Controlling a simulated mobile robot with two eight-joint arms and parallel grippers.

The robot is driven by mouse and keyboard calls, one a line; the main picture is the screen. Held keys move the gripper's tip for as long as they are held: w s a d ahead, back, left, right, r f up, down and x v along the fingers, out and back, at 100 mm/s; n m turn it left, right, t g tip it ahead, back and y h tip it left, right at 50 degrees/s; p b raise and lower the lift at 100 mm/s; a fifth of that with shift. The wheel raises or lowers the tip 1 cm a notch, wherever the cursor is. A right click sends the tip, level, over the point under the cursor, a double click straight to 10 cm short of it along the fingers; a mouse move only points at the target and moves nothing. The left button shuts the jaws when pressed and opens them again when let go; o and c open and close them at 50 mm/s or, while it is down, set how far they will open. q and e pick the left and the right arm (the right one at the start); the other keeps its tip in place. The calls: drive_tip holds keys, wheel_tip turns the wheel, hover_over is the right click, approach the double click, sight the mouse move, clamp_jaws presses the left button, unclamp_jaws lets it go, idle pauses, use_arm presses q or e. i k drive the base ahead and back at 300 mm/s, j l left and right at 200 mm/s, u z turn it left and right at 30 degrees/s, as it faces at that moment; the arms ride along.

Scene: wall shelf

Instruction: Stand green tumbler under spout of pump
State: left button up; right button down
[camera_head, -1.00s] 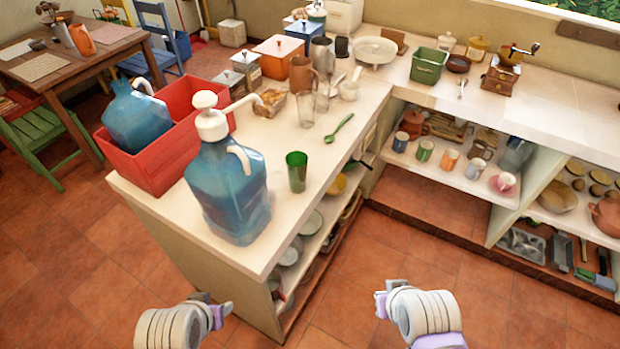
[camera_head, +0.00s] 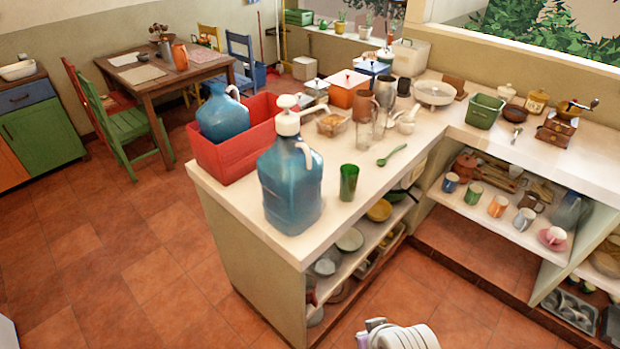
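The green tumbler (camera_head: 348,183) stands upright on the pale counter (camera_head: 368,212), to the right of a large blue water jug (camera_head: 289,190). A white pump (camera_head: 287,122) sits on top of this jug. Its thin spout (camera_head: 312,105) reaches out to the upper right, well above the counter. The tumbler stands apart from the jug. My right gripper (camera_head: 364,334) is at the bottom edge, in front of the counter and away from the tumbler. It is partly cut off, and I cannot tell whether it is open. My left gripper is out of view.
A second blue jug (camera_head: 222,115) sits in a red crate (camera_head: 212,160) behind the pump jug. A green spoon (camera_head: 391,156) and clear glasses (camera_head: 364,136) stand or lie behind the tumbler. Open shelves (camera_head: 352,265) with dishes are below the counter. The floor in front is clear.

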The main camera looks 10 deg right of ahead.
sight(349, 172)
drive_tip(key=l+u, duration=0.15)
drive_tip(key=u, duration=0.2)
drive_tip(key=i+l+u, duration=0.1)
drive_tip(key=u, duration=0.3)
drive_tip(key=l+u, duration=0.2)
drive_tip(key=u, duration=0.15)
drive_tip(key=l, duration=1.15)
